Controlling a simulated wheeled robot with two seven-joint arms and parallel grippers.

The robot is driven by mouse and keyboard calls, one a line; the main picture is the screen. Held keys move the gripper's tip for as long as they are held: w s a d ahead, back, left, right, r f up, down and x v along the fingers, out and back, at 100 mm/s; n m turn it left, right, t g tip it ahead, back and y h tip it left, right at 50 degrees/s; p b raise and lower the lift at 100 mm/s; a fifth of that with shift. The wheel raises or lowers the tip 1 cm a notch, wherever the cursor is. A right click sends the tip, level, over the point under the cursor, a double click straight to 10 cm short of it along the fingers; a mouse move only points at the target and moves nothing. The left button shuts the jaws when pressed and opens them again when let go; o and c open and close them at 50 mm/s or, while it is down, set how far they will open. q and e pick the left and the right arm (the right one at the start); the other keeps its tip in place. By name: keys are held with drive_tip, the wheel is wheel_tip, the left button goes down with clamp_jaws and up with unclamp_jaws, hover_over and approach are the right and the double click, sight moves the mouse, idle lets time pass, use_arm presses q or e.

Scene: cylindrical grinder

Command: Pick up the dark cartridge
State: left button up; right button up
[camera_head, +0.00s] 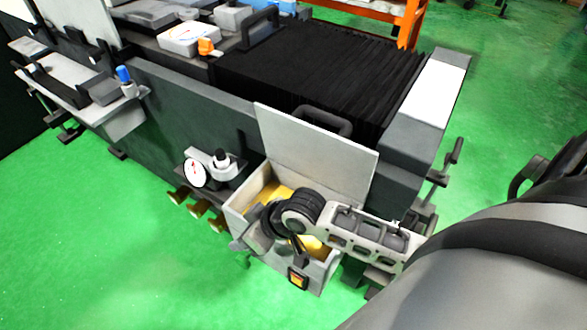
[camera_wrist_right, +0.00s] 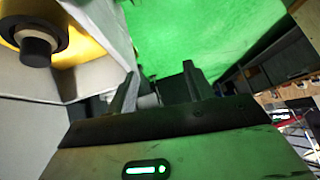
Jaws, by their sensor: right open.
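The dark cartridge (camera_wrist_right: 37,48) appears in the right wrist view at the upper left. It has a round dark end with a wider dark ring and stands over a yellow surface inside a light grey box (camera_wrist_right: 92,45). My right gripper (camera_wrist_right: 160,88) is open and empty, to the right of the cartridge and apart from it, beside the box wall. In the head view the box (camera_head: 238,212) has dark, round parts over its yellow inside. I cannot clearly separate the cartridge from them there. My left gripper is not in view.
The box's raised lid (camera_head: 315,145) stands against the grinder (camera_head: 185,105). A dial gauge (camera_head: 195,172) and several brass knobs (camera_head: 200,208) sit left of the box. Green floor (camera_head: 110,240) is free in front. My grey arm covers the lower right.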

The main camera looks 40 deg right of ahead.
drive_tip(key=w+d+r+n+g+h+b, duration=0.1)
drive_tip(key=w+d+r+g+h, duration=0.15)
drive_tip(key=d+r, duration=0.35)
drive_tip(key=w+d+r+n+g+h+b, duration=0.1)
drive_tip(key=d+r+g+h+b, duration=0.1)
drive_tip(key=d+r+g, duration=0.35)
drive_tip(key=shift+t, duration=0.8)
drive_tip(key=f, duration=0.5)
drive_tip(key=d+f, duration=0.1)
drive_tip(key=f, duration=0.5)
drive_tip(key=f+b, duration=0.1)
drive_tip(key=f, duration=0.4)
drive_tip(key=shift+s+d+f, duration=0.2)
drive_tip(key=shift+d+f, duration=0.05)
drive_tip(key=shift+f, duration=0.15)
drive_tip(key=shift+r, duration=0.1)
clamp_jaws()
